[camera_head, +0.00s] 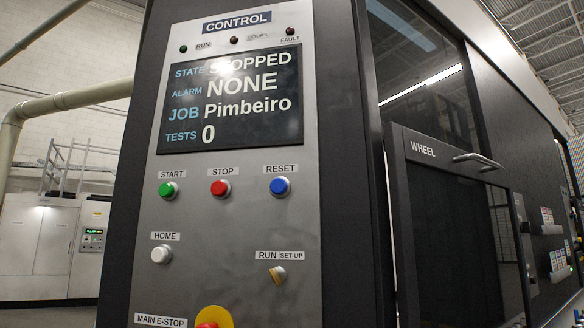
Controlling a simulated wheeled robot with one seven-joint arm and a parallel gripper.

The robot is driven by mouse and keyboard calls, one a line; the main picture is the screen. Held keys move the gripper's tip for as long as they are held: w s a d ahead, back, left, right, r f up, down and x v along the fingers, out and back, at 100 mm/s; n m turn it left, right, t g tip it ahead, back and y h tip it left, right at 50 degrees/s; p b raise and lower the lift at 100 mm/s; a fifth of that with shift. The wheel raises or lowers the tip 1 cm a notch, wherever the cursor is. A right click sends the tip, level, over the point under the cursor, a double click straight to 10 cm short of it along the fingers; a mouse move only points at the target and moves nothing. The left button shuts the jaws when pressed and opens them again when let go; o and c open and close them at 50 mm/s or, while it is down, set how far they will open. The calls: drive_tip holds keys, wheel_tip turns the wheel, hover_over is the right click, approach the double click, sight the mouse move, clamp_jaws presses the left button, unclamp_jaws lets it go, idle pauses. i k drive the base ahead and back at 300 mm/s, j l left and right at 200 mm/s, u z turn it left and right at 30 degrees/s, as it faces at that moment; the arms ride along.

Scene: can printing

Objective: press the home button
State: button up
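The home button (161,254) is a round white push button on the grey control panel (225,270), under a white label (166,236) reading HOME. It sits at the panel's lower left, below the green START button (168,190). Nothing covers it. My gripper is not in the view.
A red STOP button (220,188), a blue RESET button (280,186), a RUN/SET-UP selector (277,275) and a red emergency stop (213,318) share the panel. The screen (230,102) reads STOPPED, alarm NONE, job Pimbeiro, tests 0. A handled WHEEL door (450,220) is right.

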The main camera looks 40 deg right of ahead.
sight(159, 254)
drive_tip(key=i+z, duration=0.2)
drive_tip(key=z, duration=0.25)
drive_tip(key=i+z, duration=0.25)
drive_tip(key=z, duration=0.15)
drive_tip(key=i+j+z, duration=0.1)
drive_tip(key=z, duration=0.35)
drive_tip(key=i+j+z, duration=0.25)
drive_tip(key=z, duration=0.2)
drive_tip(key=i+j+z, duration=0.2)
drive_tip(key=z, duration=0.2)
